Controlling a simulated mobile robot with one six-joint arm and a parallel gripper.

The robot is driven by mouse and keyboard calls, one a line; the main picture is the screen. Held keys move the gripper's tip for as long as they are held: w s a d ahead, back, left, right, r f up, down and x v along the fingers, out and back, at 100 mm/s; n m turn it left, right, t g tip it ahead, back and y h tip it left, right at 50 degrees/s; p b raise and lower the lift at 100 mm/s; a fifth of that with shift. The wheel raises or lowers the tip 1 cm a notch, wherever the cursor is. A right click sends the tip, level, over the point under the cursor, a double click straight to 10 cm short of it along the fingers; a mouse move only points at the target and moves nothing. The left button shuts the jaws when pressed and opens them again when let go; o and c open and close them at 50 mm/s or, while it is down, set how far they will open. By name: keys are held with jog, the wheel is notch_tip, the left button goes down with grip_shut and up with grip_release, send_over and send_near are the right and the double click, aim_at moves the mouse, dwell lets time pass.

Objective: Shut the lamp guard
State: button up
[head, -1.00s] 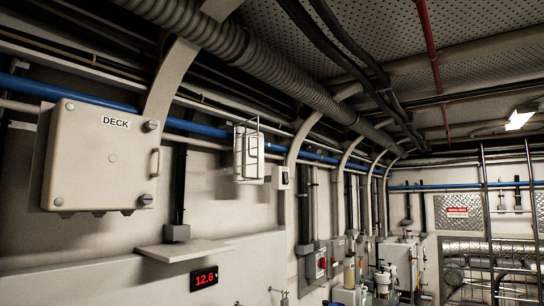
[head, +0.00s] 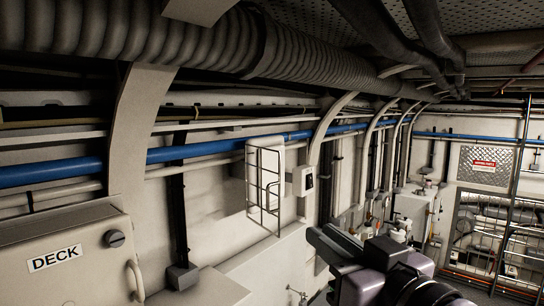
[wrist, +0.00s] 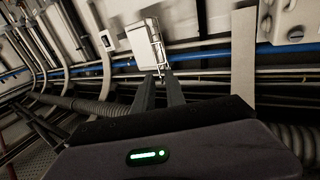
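The lamp (head: 261,160) is a white box on the wall, left of centre in the head view. In the head view my dark arm is at lower right.
A DECK cabinet (head: 65,255) with a handle stands at lower left. A small white box (head: 302,181) is right of the lamp. A blue pipe (head: 205,149) runs along the wall behind. A thick ribbed duct (head: 190,38) hangs above. A ladder (head: 512,195) stands far right.

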jog(key=a+b+x, duration=0.1)
jog(key=b+x, duration=0.2)
jog(key=x, duration=1.4)
jog(key=shift+a+y, duration=0.2)
jog(key=shift+y, duration=0.1)
jog(key=shift+w, duration=0.1)
grip_shut()
dwell(0.3)
